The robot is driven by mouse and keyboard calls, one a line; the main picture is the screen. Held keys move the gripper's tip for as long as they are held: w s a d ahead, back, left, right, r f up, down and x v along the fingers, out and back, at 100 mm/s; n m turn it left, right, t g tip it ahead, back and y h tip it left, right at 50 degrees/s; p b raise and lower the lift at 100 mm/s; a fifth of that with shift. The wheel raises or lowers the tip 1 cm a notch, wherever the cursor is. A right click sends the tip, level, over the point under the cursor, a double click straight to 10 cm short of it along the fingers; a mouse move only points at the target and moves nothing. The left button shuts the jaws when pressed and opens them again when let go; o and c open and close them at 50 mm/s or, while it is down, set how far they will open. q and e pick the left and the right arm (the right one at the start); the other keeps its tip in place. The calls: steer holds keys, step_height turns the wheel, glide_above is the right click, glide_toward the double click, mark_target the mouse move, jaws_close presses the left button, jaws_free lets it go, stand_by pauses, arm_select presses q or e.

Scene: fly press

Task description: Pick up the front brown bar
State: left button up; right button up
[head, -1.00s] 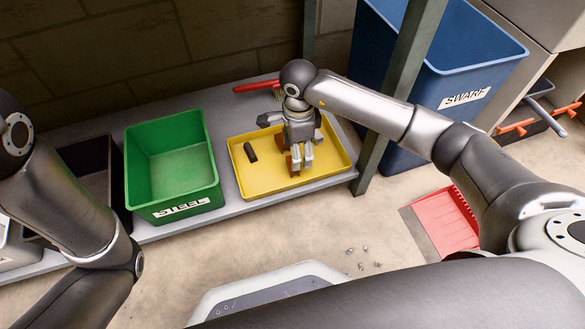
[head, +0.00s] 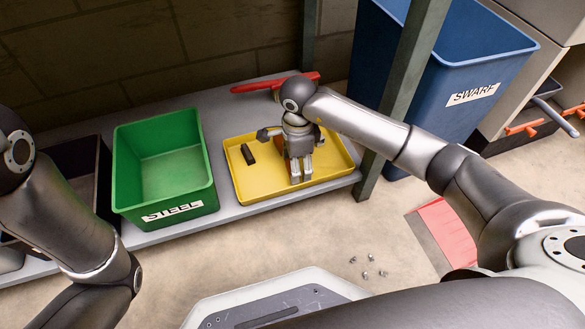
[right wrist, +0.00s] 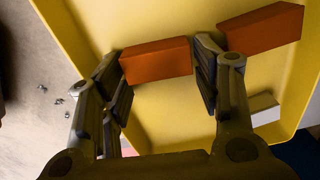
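The front brown bar (right wrist: 155,62) lies in the yellow tray, on the side towards the floor, in the right wrist view. A second brown bar (right wrist: 262,28) lies farther right, beyond the right-hand finger. My right gripper (right wrist: 162,80) is open with its fingers on either side of the front bar. A small gap shows at the right-hand finger; I cannot tell whether the left-hand finger touches. In the head view my right gripper (head: 301,172) points down into the yellow tray (head: 335,172) and hides most of the bars. My left gripper is out of view.
A dark bar (head: 248,153) lies in the tray's left part, and a pale block (right wrist: 265,109) also lies in the tray. The green STEEL bin (head: 165,170) stands left. A grey post (head: 398,100) and the blue SWARF bin (head: 450,75) stand right. A red-handled tool (head: 255,86) lies behind.

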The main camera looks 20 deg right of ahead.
steer(key=c, duration=0.6)
steer(key=shift+r, duration=0.1)
